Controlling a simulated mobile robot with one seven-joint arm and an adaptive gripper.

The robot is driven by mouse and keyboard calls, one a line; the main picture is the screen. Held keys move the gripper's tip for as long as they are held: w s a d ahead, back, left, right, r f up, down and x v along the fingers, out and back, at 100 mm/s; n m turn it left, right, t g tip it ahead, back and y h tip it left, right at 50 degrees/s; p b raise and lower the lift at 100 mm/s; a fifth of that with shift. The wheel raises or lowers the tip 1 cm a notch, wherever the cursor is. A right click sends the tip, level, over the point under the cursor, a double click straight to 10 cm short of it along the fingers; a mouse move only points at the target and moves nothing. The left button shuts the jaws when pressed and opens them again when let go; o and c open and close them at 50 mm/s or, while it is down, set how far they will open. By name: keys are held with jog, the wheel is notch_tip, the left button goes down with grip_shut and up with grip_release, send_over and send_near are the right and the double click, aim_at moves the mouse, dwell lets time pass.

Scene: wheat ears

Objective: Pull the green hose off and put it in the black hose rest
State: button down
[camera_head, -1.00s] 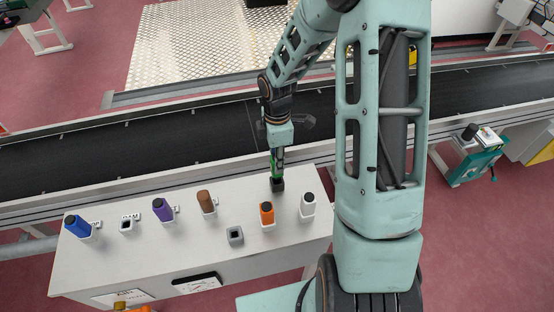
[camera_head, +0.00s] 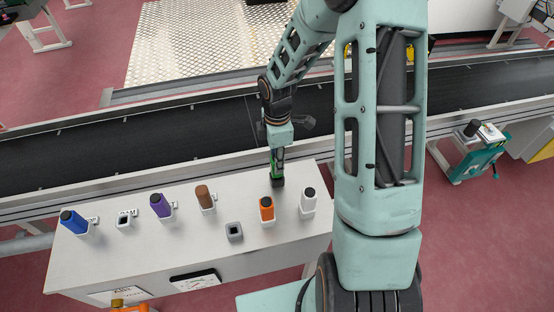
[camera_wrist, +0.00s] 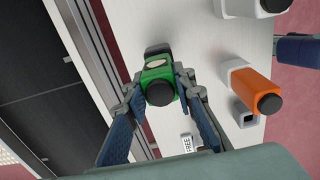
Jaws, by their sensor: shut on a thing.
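The green hose (camera_wrist: 159,84), with a black end cap, stands between the fingers of my gripper (camera_wrist: 158,88) in the wrist view. My gripper (camera_head: 278,152) is shut on it above the far right part of the white table. The black hose rest (camera_head: 278,183) shows at the hose's lower end, and behind the hose in the wrist view (camera_wrist: 158,49). The fingers partly hide the hose in the head view. I cannot tell how deep the hose sits in the rest.
A grey rest (camera_head: 234,232) and a white rest (camera_head: 124,221) are empty. A dark conveyor (camera_head: 120,140) runs behind.

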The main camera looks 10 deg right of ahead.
jog(key=shift+f+b, duration=0.45)
jog(key=shift+f, duration=0.25)
jog(key=c, duration=1.5)
grip_release()
jog(key=shift+c, duration=0.2)
notch_tip(320, 180, up, 12)
jog(key=shift+r, duration=0.1)
